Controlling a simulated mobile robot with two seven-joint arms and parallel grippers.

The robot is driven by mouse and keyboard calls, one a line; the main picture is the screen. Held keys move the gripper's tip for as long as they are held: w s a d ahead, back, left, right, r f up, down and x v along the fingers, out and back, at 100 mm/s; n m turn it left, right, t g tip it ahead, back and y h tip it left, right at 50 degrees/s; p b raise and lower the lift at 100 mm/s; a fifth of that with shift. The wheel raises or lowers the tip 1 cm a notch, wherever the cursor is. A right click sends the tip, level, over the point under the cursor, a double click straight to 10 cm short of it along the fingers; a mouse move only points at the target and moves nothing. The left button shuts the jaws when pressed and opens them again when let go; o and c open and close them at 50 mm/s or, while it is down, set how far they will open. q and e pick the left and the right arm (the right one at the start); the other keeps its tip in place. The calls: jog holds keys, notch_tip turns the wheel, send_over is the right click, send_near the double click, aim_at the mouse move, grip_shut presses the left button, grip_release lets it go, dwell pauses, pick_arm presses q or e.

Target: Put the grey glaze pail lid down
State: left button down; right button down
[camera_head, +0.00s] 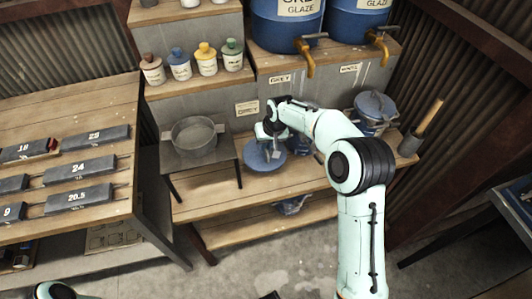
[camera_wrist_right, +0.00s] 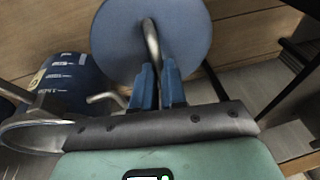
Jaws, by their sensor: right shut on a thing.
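The grey glaze pail lid is a round blue-grey disc (camera_head: 262,158) at the front of the wooden bench, below the GREY label. My right gripper (camera_head: 268,132) is above it. In the right wrist view, the lid (camera_wrist_right: 150,35) fills the top centre, with its bent metal handle between the two blue fingers of my right gripper (camera_wrist_right: 159,88), which are shut on it. I cannot tell whether the lid touches the bench. My left gripper is not in view; only a bit of my left arm shows at the bottom left.
A small stand with a sieve-like round pan (camera_head: 193,134) is left of the lid. A lidded pail (camera_head: 375,112) and a wooden-handled tool (camera_head: 428,117) stand at right. Blue glaze barrels (camera_head: 285,25) with brass taps are above. A marked blue pail (camera_wrist_right: 68,85) shows in the wrist view.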

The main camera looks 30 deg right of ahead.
jog(key=shift+s+f, duration=0.2)
jog(key=shift+f, duration=0.8)
jog(key=x, duration=0.4)
jog(key=shift+s+d+f, duration=0.15)
jog(key=shift+s+f, duration=0.15)
jog(key=shift+f, duration=0.1)
jog(key=shift+f, duration=0.2)
jog(key=c, duration=1.2)
grip_release()
jog(key=shift+r, duration=0.1)
